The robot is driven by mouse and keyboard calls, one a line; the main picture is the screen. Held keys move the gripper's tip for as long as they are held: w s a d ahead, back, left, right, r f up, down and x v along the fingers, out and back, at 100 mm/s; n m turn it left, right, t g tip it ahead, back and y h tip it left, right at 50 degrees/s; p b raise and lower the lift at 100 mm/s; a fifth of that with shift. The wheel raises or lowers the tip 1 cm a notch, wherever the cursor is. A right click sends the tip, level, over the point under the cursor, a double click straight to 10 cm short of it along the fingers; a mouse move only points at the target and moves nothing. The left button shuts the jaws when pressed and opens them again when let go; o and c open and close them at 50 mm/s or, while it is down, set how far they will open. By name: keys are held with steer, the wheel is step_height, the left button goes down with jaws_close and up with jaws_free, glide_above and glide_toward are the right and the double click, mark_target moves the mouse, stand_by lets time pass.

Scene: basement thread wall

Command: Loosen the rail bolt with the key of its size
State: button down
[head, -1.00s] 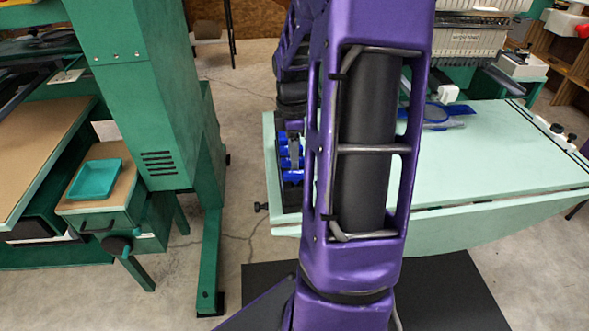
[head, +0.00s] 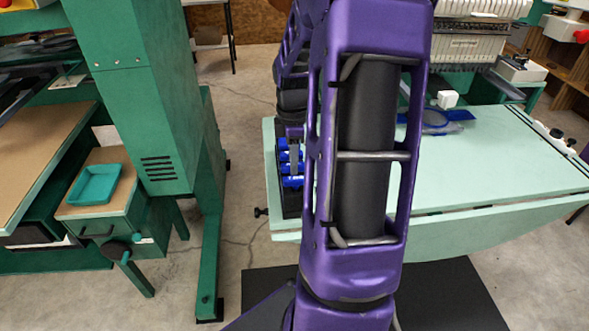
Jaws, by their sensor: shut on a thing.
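My gripper (head: 291,132) is small and far off, at the end of my purple arm, over the left end of the pale green table (head: 480,170). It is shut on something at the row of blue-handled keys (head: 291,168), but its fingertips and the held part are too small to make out. The keys sit in a dark rack (head: 291,203) at the table's left edge, partly hidden by my arm. Their sizes cannot be read. I cannot identify the rail bolt; a small black knob (head: 261,212) sticks out from the table's left side.
A green machine column (head: 150,90) stands at the left, beside a drawer cabinet with a teal tray (head: 95,184). Blue items (head: 440,120) lie on the table behind my arm. A multi-needle machine (head: 480,45) stands behind. Concrete floor (head: 245,190) is clear between column and table.

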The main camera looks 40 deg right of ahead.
steer(key=shift+r+p, duration=2.95)
steer(key=shift+r, duration=0.1)
